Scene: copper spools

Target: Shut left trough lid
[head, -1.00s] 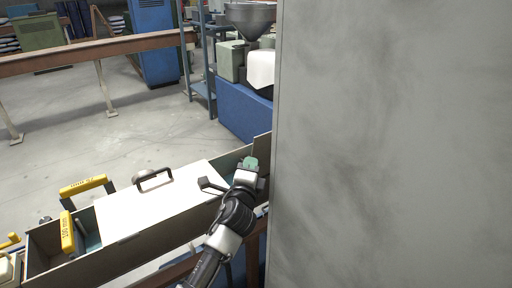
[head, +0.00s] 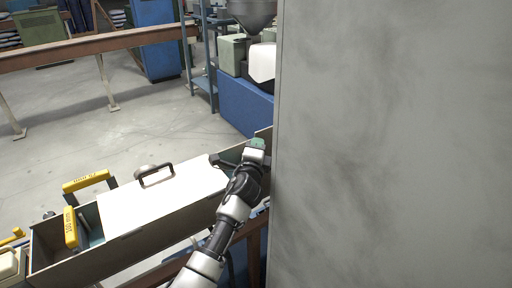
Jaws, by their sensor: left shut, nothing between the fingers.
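A long grey metal trough (head: 130,252) runs from lower left to the middle of the head view. A pale flat lid (head: 150,205) with a dark handle (head: 157,175) covers its middle stretch. The trough's left end is open, and a gap shows to the right of the lid. My left arm reaches in from below, and my left gripper (head: 215,159) is shut and empty, near the lid's far right corner. Whether it touches the lid or trough is unclear. My right gripper is not in view.
Yellow-handled tools (head: 87,181) stand in and beside the trough's open left end. A large grey panel (head: 395,140) fills the right side, close to my arm. A blue machine base (head: 245,105) stands beyond the trough. Open floor lies at far left.

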